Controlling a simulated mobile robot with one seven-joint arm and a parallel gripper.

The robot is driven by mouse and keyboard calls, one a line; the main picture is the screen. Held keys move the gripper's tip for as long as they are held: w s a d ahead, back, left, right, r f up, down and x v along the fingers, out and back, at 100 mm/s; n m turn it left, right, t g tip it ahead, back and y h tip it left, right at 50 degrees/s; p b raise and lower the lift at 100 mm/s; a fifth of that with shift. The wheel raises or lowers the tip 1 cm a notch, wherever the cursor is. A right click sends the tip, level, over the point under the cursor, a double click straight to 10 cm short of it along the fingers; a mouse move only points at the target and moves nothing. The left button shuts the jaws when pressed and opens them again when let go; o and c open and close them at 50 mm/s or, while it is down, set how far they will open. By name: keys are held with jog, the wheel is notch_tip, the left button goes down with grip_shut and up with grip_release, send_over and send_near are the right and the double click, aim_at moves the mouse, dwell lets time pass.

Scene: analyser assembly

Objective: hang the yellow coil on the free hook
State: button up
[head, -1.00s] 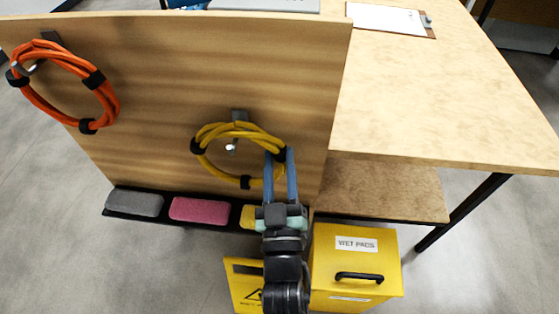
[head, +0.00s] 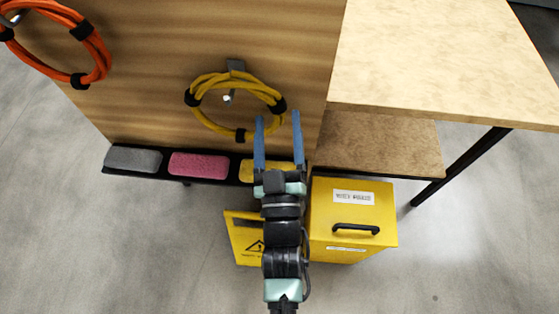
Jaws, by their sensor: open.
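The yellow coil (head: 208,121), bound with black ties, hangs on a grey hook (head: 229,97) on the wooden panel. The hook's tip shows inside the ring. My gripper (head: 277,120) is open, its two blue fingers pointing up the picture, apart from each other and empty. The orange coil (head: 98,52) hangs on another hook (head: 14,18) at the upper left.
A black ledge at the panel's foot holds a grey block (head: 132,158), a pink block (head: 198,165) and a yellow block (head: 258,171). A yellow box (head: 350,207) and a yellow warning sign (head: 243,236) stand below. A wooden table (head: 440,60) is at the right.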

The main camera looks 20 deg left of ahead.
jog(key=v, duration=1)
jog(key=shift+s, duration=0.2)
jog(key=shift+d, duration=0.1)
jog(key=w+r+m+t+h, duration=0.15)
jog(key=w+r, duration=0.25)
jog(key=r, duration=0.5)
jog(key=w+d+r+m+t+h, duration=0.15)
jog(key=w+r, duration=0.25)
jog(key=r, duration=0.4)
jog(key=w+r+m+t+h, duration=0.15)
jog(key=w+r, duration=0.25)
jog(key=r, duration=0.5)
jog(key=s+d+r+m+t+h+p, duration=0.1)
jog(key=s+d+r, duration=0.2)
jog(key=r, duration=0.6)
jog(key=s+d+r+m+t+h, duration=0.1)
jog(key=s+d+r+m+h, duration=0.15)
jog(key=r, duration=0.65)
jog(key=s+d+r+m+t+h+p, duration=0.1)
jog(key=s+d+r+t, duration=0.15)
jog(key=r, duration=0.65)
notch_tip(320, 180, up, 22)
jog(key=g+p, duration=0.1)
jog(key=p, duration=2)
jog(key=shift+a+p, duration=0.25)
jog(key=shift+p, duration=0.15)
jog(key=shift+r, duration=0.1)
